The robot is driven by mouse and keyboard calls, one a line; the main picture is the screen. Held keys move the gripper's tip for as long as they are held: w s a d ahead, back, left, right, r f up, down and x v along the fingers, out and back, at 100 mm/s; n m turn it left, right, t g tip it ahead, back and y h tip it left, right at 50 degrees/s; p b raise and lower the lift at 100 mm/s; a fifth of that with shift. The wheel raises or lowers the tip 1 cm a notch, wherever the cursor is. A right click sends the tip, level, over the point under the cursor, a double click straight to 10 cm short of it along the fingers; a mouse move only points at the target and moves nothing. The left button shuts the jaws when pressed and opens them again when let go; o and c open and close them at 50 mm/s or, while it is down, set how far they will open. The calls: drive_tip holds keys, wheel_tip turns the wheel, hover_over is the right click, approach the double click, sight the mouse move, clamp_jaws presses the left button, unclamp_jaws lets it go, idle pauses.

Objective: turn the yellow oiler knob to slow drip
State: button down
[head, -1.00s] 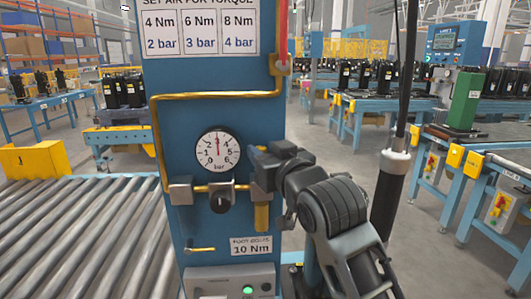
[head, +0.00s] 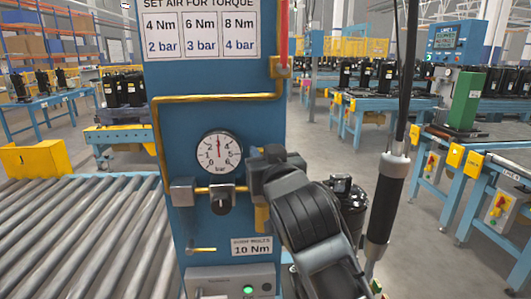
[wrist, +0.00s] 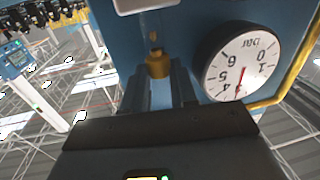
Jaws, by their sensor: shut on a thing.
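The yellow oiler knob (wrist: 158,64) shows in the wrist view, upside down, between the two fingers of my gripper (wrist: 160,78). The fingers are shut on it. A clear part of the oiler with a small amber piece inside adjoins the knob. In the head view my gripper (head: 262,160) is at the right side of the blue panel (head: 180,130) and hides the knob. The oiler's yellow bowl (head: 262,217) shows below it, partly covered by my arm. The drip rate cannot be made out.
The round bar gauge (head: 219,153) is left of the gripper, its needle near 3; it also shows in the wrist view (wrist: 240,62). A black regulator knob (head: 221,203) sits below it. A black hanging tool (head: 385,200) is close right of my arm. A roller conveyor (head: 80,235) lies left.

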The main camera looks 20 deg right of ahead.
drive_tip(key=m+h+b, duration=0.1)
drive_tip(key=h, duration=0.1)
drive_tip(key=m+g+h+b, duration=0.2)
drive_tip(key=h, duration=0.1)
drive_tip(key=shift+w+a+m+h, duration=0.15)
drive_tip(key=shift+a+m+h, duration=0.15)
drive_tip(key=shift+a+m, duration=0.1)
drive_tip(key=shift+h, duration=0.3)
drive_tip(key=c, duration=0.9)
unclamp_jaws()
drive_tip(key=shift+r, duration=0.1)
